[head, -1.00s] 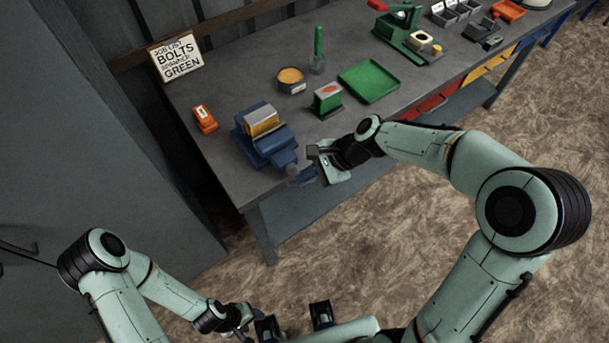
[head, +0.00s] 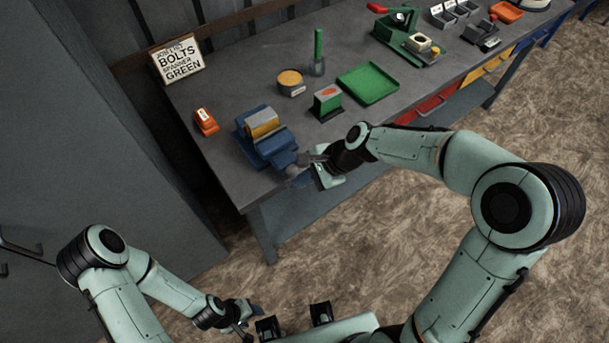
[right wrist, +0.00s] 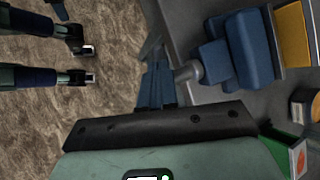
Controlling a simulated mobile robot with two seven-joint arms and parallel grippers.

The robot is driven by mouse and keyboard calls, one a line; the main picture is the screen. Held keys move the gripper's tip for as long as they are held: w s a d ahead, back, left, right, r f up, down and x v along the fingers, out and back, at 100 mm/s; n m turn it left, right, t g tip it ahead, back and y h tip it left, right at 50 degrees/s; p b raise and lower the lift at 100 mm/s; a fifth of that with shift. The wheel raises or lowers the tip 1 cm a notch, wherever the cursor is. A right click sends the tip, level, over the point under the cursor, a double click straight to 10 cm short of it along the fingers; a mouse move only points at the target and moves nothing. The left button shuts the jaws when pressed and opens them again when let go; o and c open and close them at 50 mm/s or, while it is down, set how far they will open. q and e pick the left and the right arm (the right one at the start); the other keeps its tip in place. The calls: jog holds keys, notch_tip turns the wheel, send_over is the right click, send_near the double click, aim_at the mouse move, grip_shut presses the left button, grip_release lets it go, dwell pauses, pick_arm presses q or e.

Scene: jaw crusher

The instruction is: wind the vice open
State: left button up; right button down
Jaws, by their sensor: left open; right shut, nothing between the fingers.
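The blue vice (head: 273,146) is fixed at the near left edge of the bench, and a yellow-and-grey block (head: 262,124) sits at its top. The vice body (right wrist: 250,50) also shows in the right wrist view, with its grey screw end (right wrist: 190,71) pointing at my right gripper. My right gripper (head: 303,164) is shut and empty, right beside the screw end. Its fingers (right wrist: 157,80) overlap a thin grey bar in the right wrist view; I cannot tell whether they touch it. My left gripper (head: 250,311) is open, low and well away from the bench.
On the bench (head: 225,150) stand an orange item (head: 206,122), a round tin (head: 290,82), a green box (head: 327,102) and a green tray (head: 368,82). A sign (head: 180,60) leans at the back left. The floor in front of the bench is clear.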

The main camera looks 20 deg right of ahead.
pick_arm(q)
jog(key=r, duration=0.1)
jog(key=w+r+p, duration=0.2)
jog(key=shift+a+r, duration=0.2)
jog(key=shift+a, duration=0.2)
pick_arm(e)
jog(key=shift+s+a+f+h, duration=0.2)
jog(key=shift+s+a+h, duration=0.05)
jog(key=shift+a+h, duration=0.2)
jog(key=shift+s+a+f+h, duration=0.2)
jog(key=shift+a+h, duration=0.2)
jog(key=shift+h, duration=0.05)
jog(key=shift+a, duration=0.1)
jog(key=shift+w, duration=0.1)
